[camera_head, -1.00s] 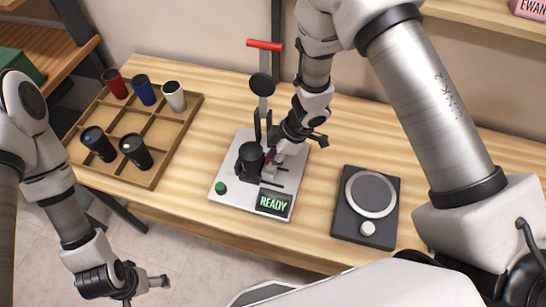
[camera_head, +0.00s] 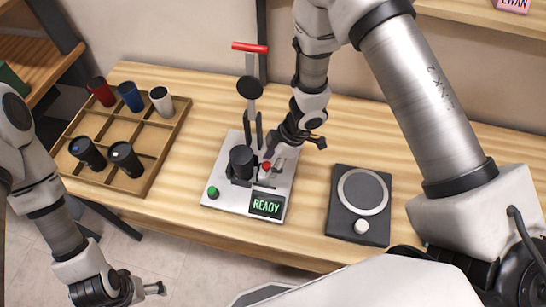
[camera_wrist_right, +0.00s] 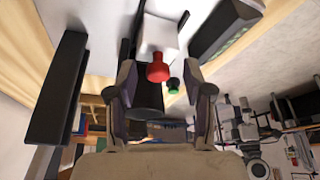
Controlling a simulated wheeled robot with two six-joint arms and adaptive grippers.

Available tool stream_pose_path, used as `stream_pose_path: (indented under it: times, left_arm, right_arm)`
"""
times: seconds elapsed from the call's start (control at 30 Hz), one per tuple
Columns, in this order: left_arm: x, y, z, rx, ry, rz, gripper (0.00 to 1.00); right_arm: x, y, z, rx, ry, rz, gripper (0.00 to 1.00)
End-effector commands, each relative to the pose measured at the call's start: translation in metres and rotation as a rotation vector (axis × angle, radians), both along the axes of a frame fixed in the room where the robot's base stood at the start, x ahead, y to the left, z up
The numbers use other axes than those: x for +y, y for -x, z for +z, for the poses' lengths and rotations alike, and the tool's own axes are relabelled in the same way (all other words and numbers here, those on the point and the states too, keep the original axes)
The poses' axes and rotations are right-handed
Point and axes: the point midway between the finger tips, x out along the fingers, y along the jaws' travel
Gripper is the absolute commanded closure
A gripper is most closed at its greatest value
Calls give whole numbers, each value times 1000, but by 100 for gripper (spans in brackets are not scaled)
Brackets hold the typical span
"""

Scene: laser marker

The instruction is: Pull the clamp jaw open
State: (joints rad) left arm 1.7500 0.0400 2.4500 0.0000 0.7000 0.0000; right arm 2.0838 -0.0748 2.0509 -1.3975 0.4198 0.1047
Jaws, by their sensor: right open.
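The marker's white base plate (camera_head: 225,203) stands on the table. A dark cylinder (camera_head: 241,160) stands upright on it. The clamp jaw, with a red knob (camera_head: 266,166), is just right of the cylinder. In the right wrist view the red knob (camera_wrist_right: 158,70) sticks out of a pale block (camera_wrist_right: 158,35). My right gripper (camera_head: 294,147) is open, above and behind the knob; in its wrist view the fingers (camera_wrist_right: 160,90) are spread either side below the knob, holding nothing. My left gripper (camera_head: 152,290) hangs low at bottom left, away from the marker; its opening is unclear.
A wooden divided tray (camera_head: 120,130) at the left holds several tumblers. A post with a red-handled top (camera_head: 250,47) rises behind the plate. A dark device with a round plate (camera_head: 361,192) stands to the right. A green button (camera_head: 213,192) and READY display (camera_head: 266,206) are at the plate's front.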

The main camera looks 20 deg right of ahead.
Motion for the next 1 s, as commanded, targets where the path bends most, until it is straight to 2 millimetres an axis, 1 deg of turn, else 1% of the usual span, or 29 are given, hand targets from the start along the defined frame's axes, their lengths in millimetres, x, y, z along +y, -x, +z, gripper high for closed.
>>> stream_pose_path:
  times: [0.07, 0.17, 0.4, 0.53, 0.7, 1.0]
  left_arm:
    - [0, 0, 0, 0, 0, 0, 9]
    - [0, 0, 0, 0, 0, 0, 9]
    - [0, 0, 0, 0, 0, 0, 9]
    - [0, 0, 0, 0, 0, 0, 9]
    - [0, 0, 0, 0, 0, 0, 9]
    - [0, 0, 0, 0, 0, 0, 9]
  right_arm:
    - [-3, 0, 6, -1, -1, 1, 49]
    - [-9, 0, 23, -4, -1, -2, 49]
    - [-34, 5, 80, -5, -4, -2, 49]
    - [-42, 7, 99, -1, -3, -2, 49]
    - [-47, 9, 109, 1, -1, -2, 49]
    - [-47, 9, 109, 2, 0, -1, 49]
